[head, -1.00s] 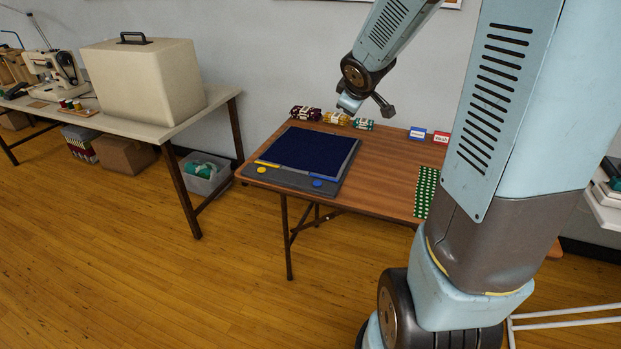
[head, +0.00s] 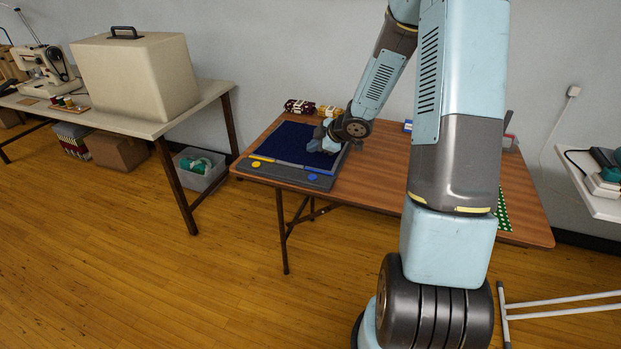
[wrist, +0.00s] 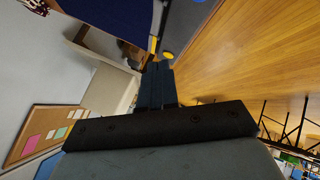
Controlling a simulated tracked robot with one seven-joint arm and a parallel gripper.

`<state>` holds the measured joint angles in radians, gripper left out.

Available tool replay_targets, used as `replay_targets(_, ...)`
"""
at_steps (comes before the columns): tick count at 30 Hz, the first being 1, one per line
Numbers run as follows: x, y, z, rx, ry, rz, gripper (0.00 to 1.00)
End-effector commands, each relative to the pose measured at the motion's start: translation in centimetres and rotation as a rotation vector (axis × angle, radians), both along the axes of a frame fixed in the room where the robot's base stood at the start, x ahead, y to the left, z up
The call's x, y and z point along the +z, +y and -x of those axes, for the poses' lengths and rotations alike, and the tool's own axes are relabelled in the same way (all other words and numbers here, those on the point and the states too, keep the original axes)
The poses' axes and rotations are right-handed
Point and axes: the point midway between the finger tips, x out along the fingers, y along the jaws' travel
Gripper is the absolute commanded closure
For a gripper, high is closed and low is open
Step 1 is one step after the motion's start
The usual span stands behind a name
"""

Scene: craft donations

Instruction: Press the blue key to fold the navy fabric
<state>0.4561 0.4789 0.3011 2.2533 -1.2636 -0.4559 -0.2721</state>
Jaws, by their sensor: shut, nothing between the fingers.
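The navy fabric (head: 290,145) lies flat on a dark grey folding board (head: 318,185) at the left end of the wooden table. The round blue key (head: 312,177) is on the board's front strip at right, and the yellow key (head: 255,163) is at left. My gripper (head: 322,143) is over the right part of the fabric, behind the blue key; I cannot tell its exact height. In the wrist view my fingers (wrist: 158,68) are together and empty. That view also shows navy fabric (wrist: 115,15) and some yellow (wrist: 153,44) beyond the fingertips.
Patterned fabric rolls (head: 300,106) lie at the table's back edge. A green dotted fabric (head: 503,212) lies at the right, partly behind my arm. The table middle (head: 375,175) is clear. A side table (head: 150,127) with a beige case stands at left.

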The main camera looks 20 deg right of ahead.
Motion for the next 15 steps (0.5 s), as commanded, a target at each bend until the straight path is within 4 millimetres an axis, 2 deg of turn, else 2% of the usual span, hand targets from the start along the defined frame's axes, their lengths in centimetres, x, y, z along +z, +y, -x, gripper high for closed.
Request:
replay_targets(9, -0.1, 0.0, 0.0, -0.002, 0.000, 0.000, 1.00)
replay_targets(15, -1.6, 0.0, 0.0, 0.000, 0.001, -0.002, 1.00)
